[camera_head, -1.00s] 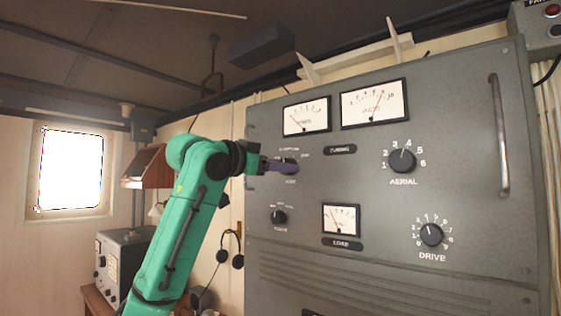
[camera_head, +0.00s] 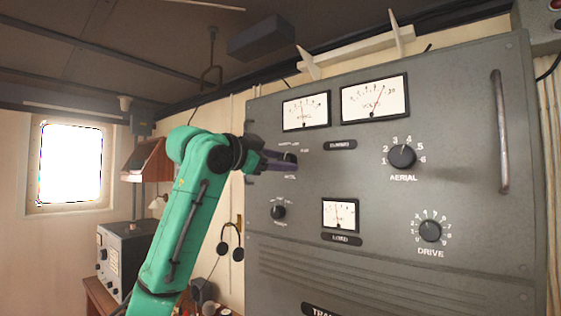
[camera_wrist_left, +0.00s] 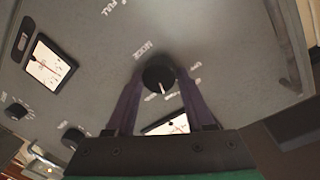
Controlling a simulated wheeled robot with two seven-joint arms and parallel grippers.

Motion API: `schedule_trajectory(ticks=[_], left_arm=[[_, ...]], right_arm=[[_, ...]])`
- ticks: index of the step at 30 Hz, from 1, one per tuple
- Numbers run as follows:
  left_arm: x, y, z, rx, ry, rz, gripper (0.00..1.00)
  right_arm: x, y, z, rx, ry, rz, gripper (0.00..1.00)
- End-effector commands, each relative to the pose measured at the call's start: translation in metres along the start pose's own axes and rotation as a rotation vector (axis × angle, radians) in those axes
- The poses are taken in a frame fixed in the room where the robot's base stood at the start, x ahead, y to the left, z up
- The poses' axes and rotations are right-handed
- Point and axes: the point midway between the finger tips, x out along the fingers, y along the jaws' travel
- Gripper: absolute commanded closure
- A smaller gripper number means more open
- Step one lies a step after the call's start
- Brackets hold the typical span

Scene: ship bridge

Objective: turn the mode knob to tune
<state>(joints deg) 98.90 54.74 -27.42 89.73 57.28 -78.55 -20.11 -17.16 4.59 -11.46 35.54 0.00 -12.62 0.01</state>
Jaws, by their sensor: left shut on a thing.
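The mode knob (camera_wrist_left: 156,72) is round and black with a white pointer line, on the grey panel front. In the left wrist view it sits between the two purple fingers of my left gripper (camera_wrist_left: 157,82), which is shut on it. The pointer line points to the bottom of that picture, towards small lettering too unclear to read; "MODE" and "OFF" are legible beside the knob. In the head view my left gripper (camera_head: 287,163) reaches the panel's upper left from the left and hides most of the knob. My right gripper is not in view.
The grey panel (camera_head: 400,275) also carries an AERIAL knob (camera_head: 402,156), a DRIVE knob (camera_head: 430,231), a small black knob (camera_head: 278,212) below my gripper, several dial meters and a metal handle (camera_head: 501,130). Headphones (camera_head: 230,245) hang left of the panel.

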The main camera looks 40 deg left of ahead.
Motion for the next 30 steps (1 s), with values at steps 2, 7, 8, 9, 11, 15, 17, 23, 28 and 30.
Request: schedule_trajectory(ticks=[2, 7, 8, 9, 11, 15, 17, 23, 28, 30], left_arm=[[0.001, 0.002, 0.001, 0.000, -0.004, 0.005, 1.00], [0.001, 0.001, 0.001, -0.001, -0.003, 0.004, 0.17], [0.001, 0.001, 0.001, -0.001, -0.003, 0.003, 0.17], [0.001, 0.001, 0.001, -0.001, -0.003, 0.003, 0.17], [0.001, 0.001, 0.001, -0.001, -0.002, 0.002, 0.17], [-0.002, 0.001, 0.001, -0.001, -0.001, 0.001, 0.17], [-0.007, 0.001, 0.002, -0.002, 0.000, 0.000, 0.17], [-0.055, 0.003, 0.004, -0.001, 0.003, -0.002, 0.17], [-0.107, 0.002, 0.003, -0.001, 0.003, -0.002, 0.17], [-0.123, 0.002, 0.002, -0.001, 0.003, -0.001, 0.17]], right_arm=[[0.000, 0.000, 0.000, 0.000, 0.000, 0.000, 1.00], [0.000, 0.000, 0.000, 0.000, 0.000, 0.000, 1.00], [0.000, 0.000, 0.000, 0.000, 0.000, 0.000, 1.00], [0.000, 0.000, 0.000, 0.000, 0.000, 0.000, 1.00], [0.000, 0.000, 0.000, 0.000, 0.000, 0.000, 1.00], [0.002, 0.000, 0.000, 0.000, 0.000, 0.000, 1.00], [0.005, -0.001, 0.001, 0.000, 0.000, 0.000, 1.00], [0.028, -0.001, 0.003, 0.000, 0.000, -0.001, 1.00], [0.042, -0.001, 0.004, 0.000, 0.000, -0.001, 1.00], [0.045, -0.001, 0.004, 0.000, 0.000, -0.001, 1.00]])
